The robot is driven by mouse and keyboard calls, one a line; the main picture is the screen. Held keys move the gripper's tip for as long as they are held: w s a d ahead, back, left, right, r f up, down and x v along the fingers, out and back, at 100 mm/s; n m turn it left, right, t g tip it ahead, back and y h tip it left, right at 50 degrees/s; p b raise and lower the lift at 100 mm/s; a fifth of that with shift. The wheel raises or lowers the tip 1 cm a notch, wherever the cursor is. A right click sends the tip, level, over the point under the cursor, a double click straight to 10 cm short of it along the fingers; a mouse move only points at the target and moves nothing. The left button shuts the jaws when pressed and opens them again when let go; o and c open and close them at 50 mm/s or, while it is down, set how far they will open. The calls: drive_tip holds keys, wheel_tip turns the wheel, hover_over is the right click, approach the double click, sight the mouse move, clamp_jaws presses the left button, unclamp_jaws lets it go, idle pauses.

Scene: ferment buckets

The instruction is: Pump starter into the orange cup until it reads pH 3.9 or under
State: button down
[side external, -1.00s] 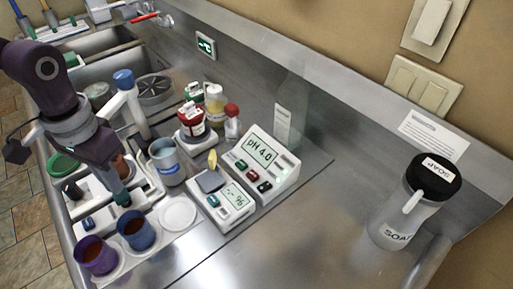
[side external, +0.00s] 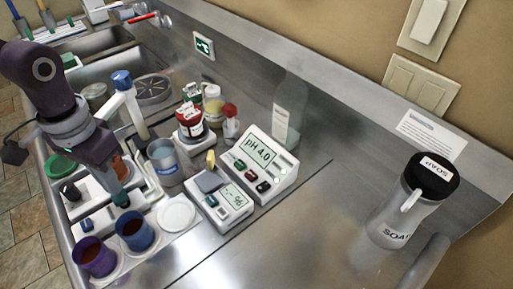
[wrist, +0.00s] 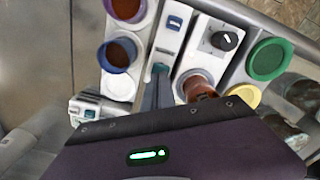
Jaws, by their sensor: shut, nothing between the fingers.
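My gripper (side external: 122,201) points down over the white units at the left, its dark teal fingers shut and empty. In the wrist view the fingers (wrist: 160,72) lie beside a white unit with a blue button (wrist: 174,22). A brownish-orange cup (wrist: 200,85) stands just right of the fingers in the wrist view; in the side view my gripper partly covers it. Its contents cannot be made out. The pH meter (side external: 261,165) reads pH 4.0. A white upright with a blue cap (side external: 122,80) stands behind; I cannot tell whether it is the starter pump.
A purple cup (side external: 95,258) and a blue cup (side external: 134,232), both with brown-red liquid, stand near a white disc (side external: 176,214). A grey-blue pot (side external: 164,165) and a small scale (side external: 222,198) are close by. The counter towards the soap bottle (side external: 411,205) is clear.

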idle(0.4)
drive_tip(key=shift+f, duration=1.45)
drive_tip(key=shift+r, duration=3.55)
idle(1.7)
